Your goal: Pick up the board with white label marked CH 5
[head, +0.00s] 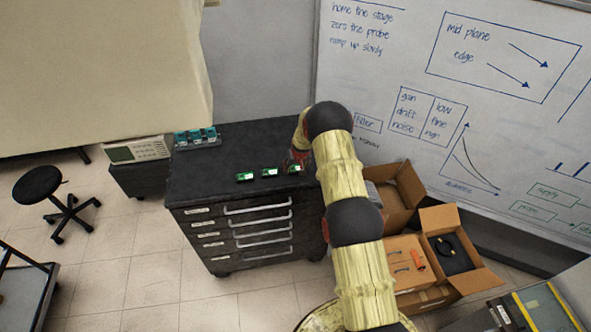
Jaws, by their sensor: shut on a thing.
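Three small green boards with white labels lie in a row at the front right of the black cabinet top (215,170): a left board (244,177), a middle board (269,172) and a right board (294,169). The labels are too small to read, so I cannot tell which is CH 5. My gripper (296,165) reaches down at the right board and is shut on it. My wrist partly hides this spot, and I cannot tell whether the board is clear of the top.
A rack with blue-green parts (196,137) stands at the back left of the cabinet top. The whiteboard (400,90) rises close behind my arm. Open cardboard boxes (440,250) stand on the floor to the right. The left-middle cabinet top is clear.

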